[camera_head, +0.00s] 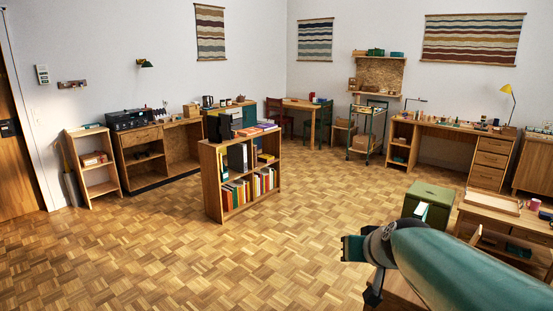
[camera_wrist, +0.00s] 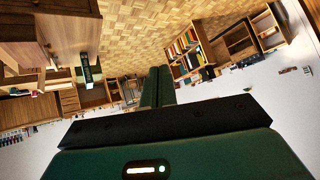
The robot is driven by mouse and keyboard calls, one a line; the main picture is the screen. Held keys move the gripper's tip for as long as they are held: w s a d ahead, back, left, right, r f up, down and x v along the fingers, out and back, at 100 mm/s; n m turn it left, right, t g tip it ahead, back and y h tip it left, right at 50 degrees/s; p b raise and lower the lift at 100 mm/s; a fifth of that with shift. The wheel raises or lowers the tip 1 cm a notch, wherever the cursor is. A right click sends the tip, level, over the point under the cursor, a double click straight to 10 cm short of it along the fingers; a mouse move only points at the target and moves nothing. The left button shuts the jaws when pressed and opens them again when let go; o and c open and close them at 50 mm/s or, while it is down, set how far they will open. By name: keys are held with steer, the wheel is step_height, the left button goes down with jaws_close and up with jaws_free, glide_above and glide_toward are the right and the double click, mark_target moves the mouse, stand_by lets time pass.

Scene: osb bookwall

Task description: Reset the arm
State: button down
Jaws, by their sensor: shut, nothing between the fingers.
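My arm (camera_head: 450,265) reaches in from the lower right of the head view, a teal link with a grey and dark joint at its far end. That end hangs over the parquet floor, left of the green box. I cannot make out the fingers in the head view. In the wrist view my gripper (camera_wrist: 159,72) shows as two dark green fingers pressed together, with nothing between them. The wrist view is turned over, with floor at the top and white wall at the bottom.
A low bookcase (camera_head: 228,178) stands mid-room and also shows in the wrist view (camera_wrist: 190,52). A green box (camera_head: 430,193) and a wooden table (camera_head: 510,222) are close on the right. Desks and shelves line the walls. The parquet floor (camera_head: 200,265) at front left is clear.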

steer(key=s+f+g, duration=0.1)
steer(key=s+f, duration=0.1)
steer(key=s, duration=0.8)
steer(key=s+a+f+g+h, duration=0.1)
steer(key=s+g, duration=0.1)
steer(key=s, duration=0.9)
steer(key=shift+s+a+f+g, duration=0.15)
steer(key=shift+a+f+g, duration=0.15)
steer(key=shift+f, duration=0.1)
